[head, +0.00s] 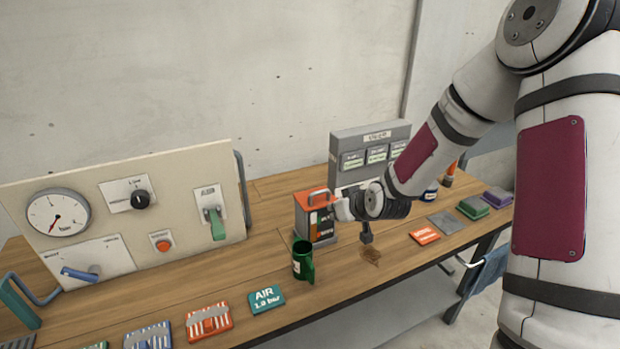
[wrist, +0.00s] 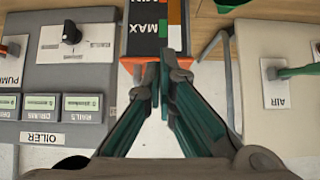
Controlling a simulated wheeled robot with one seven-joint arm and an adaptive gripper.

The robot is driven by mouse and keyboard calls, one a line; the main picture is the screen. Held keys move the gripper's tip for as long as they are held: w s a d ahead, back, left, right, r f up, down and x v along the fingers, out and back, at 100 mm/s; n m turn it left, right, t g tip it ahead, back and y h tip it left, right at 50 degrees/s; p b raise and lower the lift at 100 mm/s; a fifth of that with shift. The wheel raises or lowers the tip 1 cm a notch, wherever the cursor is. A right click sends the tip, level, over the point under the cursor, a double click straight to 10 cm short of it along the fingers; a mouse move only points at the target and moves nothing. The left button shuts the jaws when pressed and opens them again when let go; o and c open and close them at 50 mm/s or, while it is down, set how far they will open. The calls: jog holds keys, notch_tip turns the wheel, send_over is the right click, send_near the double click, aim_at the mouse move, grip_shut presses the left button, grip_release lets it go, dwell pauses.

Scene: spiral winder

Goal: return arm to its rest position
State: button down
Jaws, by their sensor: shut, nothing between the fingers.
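My arm reaches from the right over the wooden workbench (head: 345,278) in the head view. My gripper (wrist: 160,62) is shut and empty in the wrist view, its two dark green fingers meeting at the tips. In the head view the gripper end is above the bench, close to the orange-topped box (head: 312,218), with its fingers mostly hidden. The wrist view shows the box's MIN/MAX face (wrist: 150,30) just beyond the fingertips. I cannot tell whether they touch.
A green mug (head: 303,262) stands in front of the box. A panel with gauge and levers (head: 130,210) stands at left, the grey OILER unit (head: 365,140) behind. Coloured cards, including AIR (head: 266,299), line the front edge. A blue cloth (head: 485,272) hangs at right.

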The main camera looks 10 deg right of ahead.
jog(key=s+a+r+g+h, duration=0.1)
jog(key=s+r+g+h, duration=0.2)
jog(key=s+r, duration=1.5)
jog(key=s, duration=0.3)
jog(key=s+a+r+m+b, duration=0.1)
jog(key=s+r, duration=0.1)
jog(key=s, duration=0.4)
jog(key=s+a+r+m+g+y, duration=0.1)
jog(key=s+r, duration=0.1)
jog(key=s, duration=0.3)
jog(key=shift+s+a+r, duration=0.25)
